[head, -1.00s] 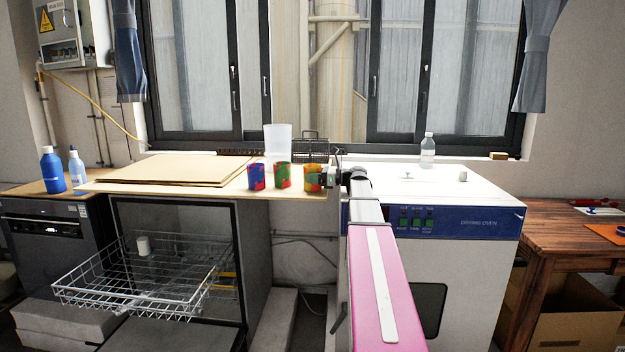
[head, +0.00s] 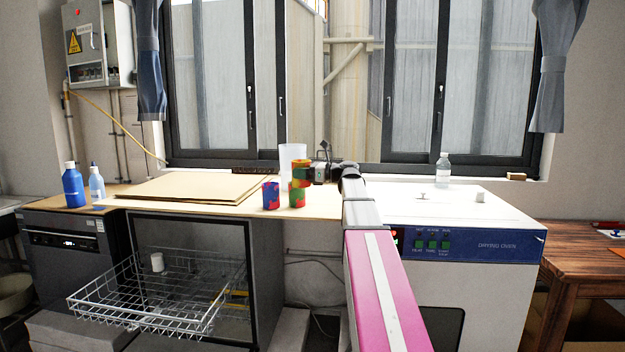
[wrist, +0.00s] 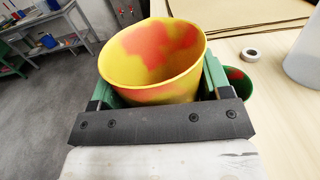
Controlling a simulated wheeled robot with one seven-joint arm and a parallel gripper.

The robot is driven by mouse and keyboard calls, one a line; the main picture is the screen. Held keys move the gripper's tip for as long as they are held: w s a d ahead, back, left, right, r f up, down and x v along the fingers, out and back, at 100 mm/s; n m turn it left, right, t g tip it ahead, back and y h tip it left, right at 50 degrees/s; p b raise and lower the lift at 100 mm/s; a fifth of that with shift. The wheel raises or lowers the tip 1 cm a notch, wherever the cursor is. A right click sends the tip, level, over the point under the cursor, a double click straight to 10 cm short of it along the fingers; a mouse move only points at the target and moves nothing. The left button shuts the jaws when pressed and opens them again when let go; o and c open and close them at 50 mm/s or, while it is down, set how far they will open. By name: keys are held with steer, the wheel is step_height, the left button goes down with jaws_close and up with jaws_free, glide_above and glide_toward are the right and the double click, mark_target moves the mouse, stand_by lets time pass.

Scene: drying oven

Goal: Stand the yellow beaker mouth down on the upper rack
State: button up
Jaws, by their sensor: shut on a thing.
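The yellow beaker (head: 301,167), patched with red and orange, is held in my gripper (head: 308,173) above the counter, upright with its mouth up. In the wrist view the beaker (wrist: 152,58) sits between the green fingers of my gripper (wrist: 160,84), which press on its sides; I see into its open mouth. The wire rack (head: 140,308) is pulled out from the open dark cabinet at lower left, away from my gripper. A small white cup (head: 157,262) stands on this rack.
A red-blue beaker (head: 271,196) and a green-red beaker (head: 297,196) stand by the counter's front edge, close to the held one. A tall clear container (head: 291,155) stands behind. Flat brown boards (head: 205,187) lie to the left.

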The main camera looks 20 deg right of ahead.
mark_target(296, 163)
steer(key=shift+s+a+r, duration=0.1)
steer(key=shift+a+r, duration=0.25)
steer(key=shift+a, duration=0.3)
steer(key=shift+r, duration=1.65)
steer(key=m, duration=0.3)
steer(key=shift+m, duration=0.4)
steer(key=m, duration=0.5)
